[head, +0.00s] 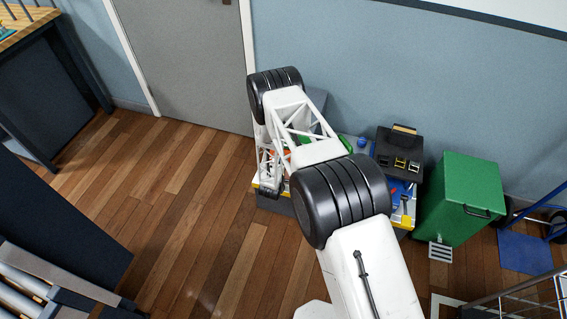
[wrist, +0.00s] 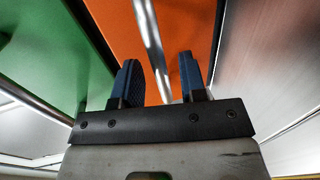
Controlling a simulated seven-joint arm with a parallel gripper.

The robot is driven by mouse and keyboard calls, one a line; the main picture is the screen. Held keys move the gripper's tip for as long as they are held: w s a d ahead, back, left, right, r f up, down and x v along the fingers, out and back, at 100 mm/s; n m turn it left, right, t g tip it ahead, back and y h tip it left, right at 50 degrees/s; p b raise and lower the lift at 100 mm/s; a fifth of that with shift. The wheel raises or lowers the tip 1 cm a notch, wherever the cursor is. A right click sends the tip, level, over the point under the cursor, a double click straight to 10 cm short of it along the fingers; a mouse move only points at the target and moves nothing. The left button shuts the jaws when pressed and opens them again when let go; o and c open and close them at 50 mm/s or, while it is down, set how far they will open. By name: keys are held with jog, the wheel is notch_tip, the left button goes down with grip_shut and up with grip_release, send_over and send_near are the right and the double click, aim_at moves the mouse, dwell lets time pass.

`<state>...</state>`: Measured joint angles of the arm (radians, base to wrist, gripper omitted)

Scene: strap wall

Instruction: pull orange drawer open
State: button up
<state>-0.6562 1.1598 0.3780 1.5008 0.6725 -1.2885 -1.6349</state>
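The orange drawer front (wrist: 115,30) fills the upper middle of the wrist view. A silver bar handle (wrist: 151,45) runs down across it. My gripper (wrist: 160,78) has its two dark blue fingers apart, with the bar between them in the picture and a gap on each side. I see no finger touching the bar; how deep it sits between them is hard to tell. In the head view my arm covers most of the drawer area and hides my gripper. A small patch of orange shows behind the arm there, but I cannot tell if it is the drawer.
In the wrist view a green panel (wrist: 45,65) with a silver bar lies left, and a pale metallic panel (wrist: 265,65) lies right. In the head view a green bin (head: 458,198) and black toolbox (head: 398,150) stand right of my arm. The wooden floor (head: 190,190) left is clear.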

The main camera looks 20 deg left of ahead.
jog(key=shift+w+f, duration=0.15)
jog(key=shift+w, duration=0.5)
grip_shut()
